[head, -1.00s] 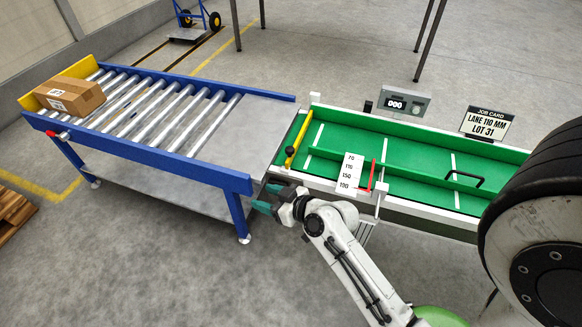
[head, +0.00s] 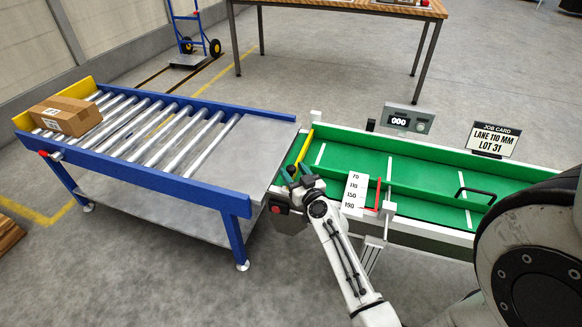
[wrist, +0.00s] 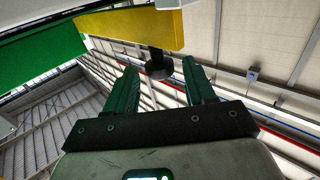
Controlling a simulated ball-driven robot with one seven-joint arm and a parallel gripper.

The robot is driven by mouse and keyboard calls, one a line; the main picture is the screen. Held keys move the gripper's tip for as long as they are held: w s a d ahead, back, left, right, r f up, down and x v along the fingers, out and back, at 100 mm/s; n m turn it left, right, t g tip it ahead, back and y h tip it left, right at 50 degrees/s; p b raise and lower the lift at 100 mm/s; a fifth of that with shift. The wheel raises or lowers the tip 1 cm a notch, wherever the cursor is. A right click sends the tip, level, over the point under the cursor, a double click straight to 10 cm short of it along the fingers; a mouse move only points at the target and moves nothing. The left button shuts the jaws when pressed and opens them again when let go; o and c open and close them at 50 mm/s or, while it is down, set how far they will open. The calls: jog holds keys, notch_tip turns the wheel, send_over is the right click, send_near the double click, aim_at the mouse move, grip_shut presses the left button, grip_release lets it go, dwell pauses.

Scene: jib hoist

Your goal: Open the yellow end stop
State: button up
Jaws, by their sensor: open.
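The yellow end stop (head: 304,146) is a bar across the left end of the green belt bed (head: 340,150). In the wrist view the yellow bar (wrist: 130,31) crosses the top, with a black knob (wrist: 158,66) hanging from it. My gripper (head: 296,173) is at the near end of the bar, its green fingers open. In the wrist view my gripper (wrist: 160,70) has the knob in line between its two fingertips; I cannot tell whether they touch it. The knob is hidden behind my gripper in the head view.
A blue roller table (head: 150,166) adjoins the belt's left end, with a cardboard box (head: 66,116) at its far left. A number plate (head: 354,194) and red pointer (head: 378,195) stand right of my gripper. A job card (head: 492,139) and display (head: 407,122) stand behind the belt.

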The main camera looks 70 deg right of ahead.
jog(key=shift+x, duration=1.1)
jog(key=shift+c, duration=0.4)
grip_shut()
